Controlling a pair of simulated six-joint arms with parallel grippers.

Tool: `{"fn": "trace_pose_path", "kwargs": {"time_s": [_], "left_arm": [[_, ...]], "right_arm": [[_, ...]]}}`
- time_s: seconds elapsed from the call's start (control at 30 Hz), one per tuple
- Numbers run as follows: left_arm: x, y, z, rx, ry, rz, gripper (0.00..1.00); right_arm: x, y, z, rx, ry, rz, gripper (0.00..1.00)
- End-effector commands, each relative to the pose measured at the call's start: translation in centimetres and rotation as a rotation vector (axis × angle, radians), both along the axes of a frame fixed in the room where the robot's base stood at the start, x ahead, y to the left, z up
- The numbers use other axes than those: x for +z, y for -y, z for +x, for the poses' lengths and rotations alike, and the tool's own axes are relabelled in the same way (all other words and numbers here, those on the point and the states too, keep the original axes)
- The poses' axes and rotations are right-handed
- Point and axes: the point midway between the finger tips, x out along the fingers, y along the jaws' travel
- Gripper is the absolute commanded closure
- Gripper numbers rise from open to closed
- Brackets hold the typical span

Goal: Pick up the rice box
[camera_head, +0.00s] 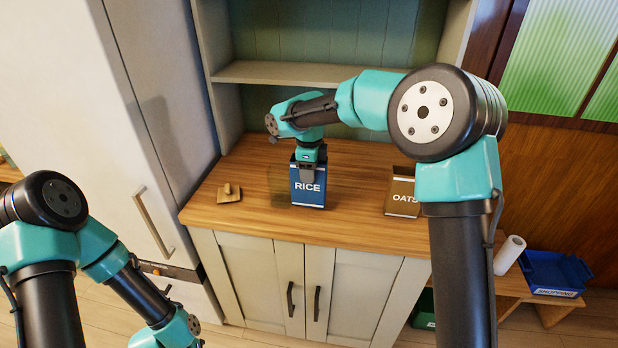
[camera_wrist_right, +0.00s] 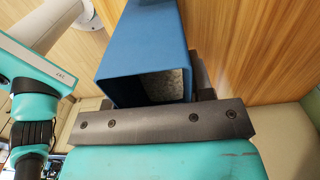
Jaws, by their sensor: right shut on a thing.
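The rice box (camera_head: 308,196) is a blue, open-topped box with white "RICE" lettering, upright at the wooden counter's middle. My right gripper (camera_head: 307,170) comes down on it from above and is shut on its upper part. In the right wrist view the blue box (camera_wrist_right: 140,40) lies between the fingers of my right gripper (camera_wrist_right: 155,100), with pale grainy contents showing in its opening. I cannot tell whether its base touches the counter. My left arm shows at the lower left of the head view, but its gripper is out of frame.
A brown oats box (camera_head: 402,196) stands on the counter (camera_head: 255,215) to the right. A small wooden object (camera_head: 229,194) lies to the left. A shelf (camera_head: 285,73) is behind. A paper roll (camera_head: 509,254) and blue shopping crate (camera_head: 553,274) sit on a low bench.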

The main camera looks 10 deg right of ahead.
Motion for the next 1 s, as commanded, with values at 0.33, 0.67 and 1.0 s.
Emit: {"fn": "trace_pose_path", "kwargs": {"time_s": [0.33, 0.67, 1.0], "left_arm": [[0.0, 0.0, 0.0, 0.000, 0.000, 0.000, 1.00], [0.0, 0.0, 0.0, 0.000, 0.000, 0.000, 1.00], [0.0, 0.0, 0.0, 0.000, 0.000, 0.000, 1.00]], "right_arm": [[-2.5, 0.0, 0.0, -0.002, 0.001, 0.001, 0.91], [-2.9, 0.0, 0.0, -0.001, -0.001, 0.000, 0.50], [-2.9, 0.0, 0.0, -0.001, -0.001, 0.000, 0.27]]}}
